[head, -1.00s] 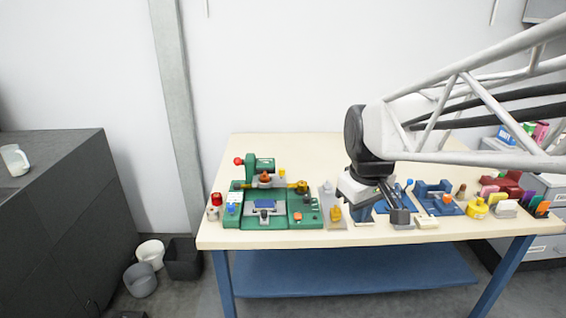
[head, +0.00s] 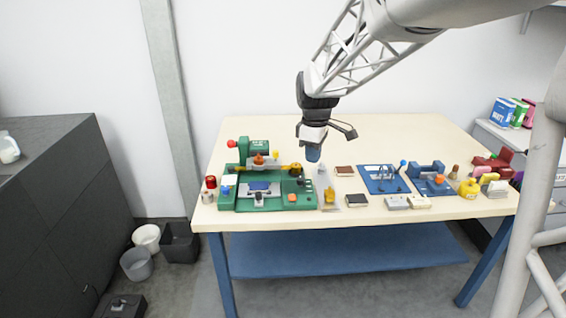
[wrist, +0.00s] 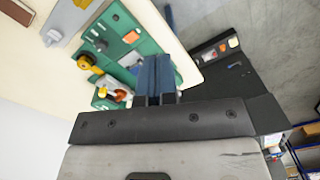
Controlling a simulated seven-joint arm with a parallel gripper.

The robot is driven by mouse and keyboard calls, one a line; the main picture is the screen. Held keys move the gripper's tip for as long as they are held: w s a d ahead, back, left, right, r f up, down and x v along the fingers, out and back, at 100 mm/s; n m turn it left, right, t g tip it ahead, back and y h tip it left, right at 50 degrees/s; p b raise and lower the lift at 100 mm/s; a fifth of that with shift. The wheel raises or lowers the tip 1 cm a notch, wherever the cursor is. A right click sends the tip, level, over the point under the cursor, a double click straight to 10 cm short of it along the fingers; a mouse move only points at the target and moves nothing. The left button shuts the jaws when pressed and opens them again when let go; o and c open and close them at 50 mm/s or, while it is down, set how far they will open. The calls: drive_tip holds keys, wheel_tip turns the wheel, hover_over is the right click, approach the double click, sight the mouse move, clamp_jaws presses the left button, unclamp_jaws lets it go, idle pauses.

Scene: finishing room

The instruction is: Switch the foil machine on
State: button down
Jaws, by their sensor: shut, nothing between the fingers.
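The foil machine (head: 272,205), green with a grey plate in its middle, stands at the left end of the table. It has a red-tipped lever at the back left, a yellow and orange bar across it, and an orange block (head: 292,197) with small dark parts on its right side. I cannot tell which part is the switch. My gripper (head: 313,158) is shut and empty, with blue fingers, above the table at the machine's back right, apart from it. In the wrist view, the fingers (wrist: 155,75) hide part of the machine (wrist: 151,46).
A grey plate with a yellow part (head: 329,197) stands just right of the machine. Further right are two blue fixtures (head: 380,183), dark blocks and a yellow pot (head: 468,188). A red-topped item (head: 210,182) stands at the machine's left. The table's back is clear.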

sight(293, 199)
drive_tip(key=w+a+f+n, duration=0.2)
drive_tip(key=w+f, duration=0.2)
drive_tip(key=w, duration=0.2)
drive_tip(key=w+a+f+n+g, duration=0.1)
drive_tip(key=w+a+f+n, duration=0.1)
drive_tip(key=w, duration=0.4)
wheel_tip(293, 199, down, 2)
drive_tip(key=shift+w+f+n, duration=0.1)
drive_tip(key=shift+w+n, duration=0.3)
drive_tip(key=shift+n, duration=0.1)
drive_tip(key=shift+a+f, duration=0.1)
drive_tip(key=shift+f, duration=0.05)
drive_tip(key=f, duration=0.4)
drive_tip(key=s+f, duration=0.1)
drive_tip(key=f, duration=0.8)
drive_tip(key=shift+s+f, duration=0.3)
drive_tip(key=shift+s, duration=0.1)
